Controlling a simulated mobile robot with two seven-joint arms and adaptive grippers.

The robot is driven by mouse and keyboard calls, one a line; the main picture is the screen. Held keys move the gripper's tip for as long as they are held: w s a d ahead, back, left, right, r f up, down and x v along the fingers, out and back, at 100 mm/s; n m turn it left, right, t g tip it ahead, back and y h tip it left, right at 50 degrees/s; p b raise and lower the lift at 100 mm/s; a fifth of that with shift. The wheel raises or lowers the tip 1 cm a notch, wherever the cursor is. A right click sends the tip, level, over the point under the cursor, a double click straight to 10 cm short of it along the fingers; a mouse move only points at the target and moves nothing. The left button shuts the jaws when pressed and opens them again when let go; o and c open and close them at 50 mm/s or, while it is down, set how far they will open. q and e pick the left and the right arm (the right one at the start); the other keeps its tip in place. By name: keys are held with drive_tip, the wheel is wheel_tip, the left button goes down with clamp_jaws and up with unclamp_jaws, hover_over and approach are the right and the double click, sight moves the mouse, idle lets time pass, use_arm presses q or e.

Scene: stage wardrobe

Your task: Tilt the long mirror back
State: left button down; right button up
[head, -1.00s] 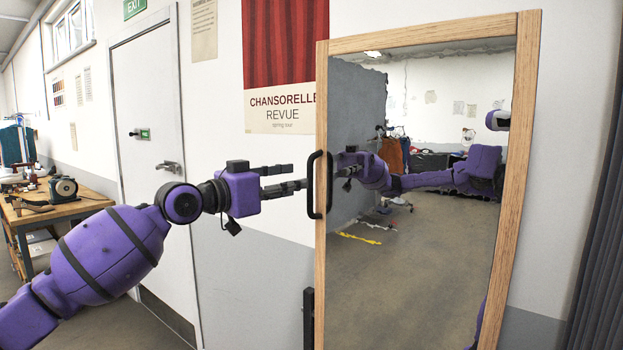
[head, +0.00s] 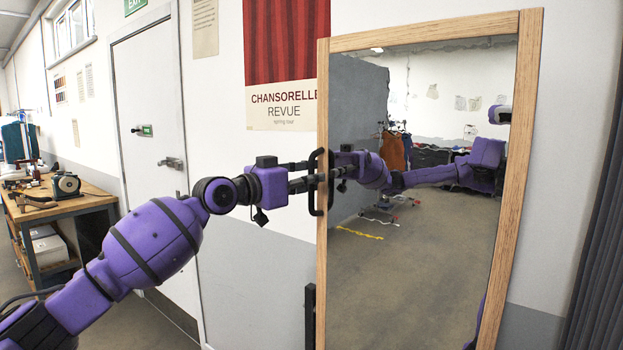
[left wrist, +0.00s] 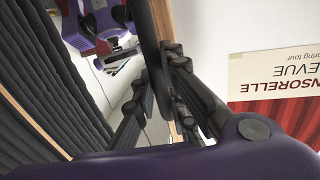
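The long mirror (head: 530,130) has a light wooden frame and stands upright near the wall, right of centre in the head view. A black vertical handle (head: 313,198) is fixed at its left edge. My left gripper (head: 314,171) is at this handle, with its fingers on either side of it. The fingers look apart rather than closed on the bar. In the left wrist view, the dark handle (left wrist: 148,40) runs between the two fingers of my gripper (left wrist: 160,78); contact with the pads is unclear. My right gripper is not in view.
A white door (head: 150,110) is behind my left arm. A wooden workbench (head: 85,200) with tools stands at far left. A poster (head: 285,105) hangs on the wall beside the mirror. Dark curtain (head: 598,220) hangs at far right. The glass reflects my arm and the room.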

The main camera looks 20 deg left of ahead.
use_arm(q)
drive_tip(key=shift+w+d+r, duration=0.1)
drive_tip(key=shift+w+r, duration=0.1)
drive_tip(key=shift+w, duration=0.25)
drive_tip(key=shift+g+y, duration=0.5)
drive_tip(key=shift+g, duration=0.4)
drive_tip(key=w, duration=0.2)
drive_tip(key=w+d, duration=0.1)
drive_tip(key=w, duration=0.1)
drive_tip(key=w+d, duration=0.1)
drive_tip(key=w, duration=0.2)
drive_tip(key=shift+d+b, duration=0.25)
drive_tip(key=shift+b, duration=0.1)
drive_tip(key=shift+w+d+r, duration=0.1)
drive_tip(key=shift+w, duration=0.25)
drive_tip(key=c, duration=2.3)
unclamp_jaws()
drive_tip(key=o, duration=0.5)
drive_tip(key=shift+o, duration=0.2)
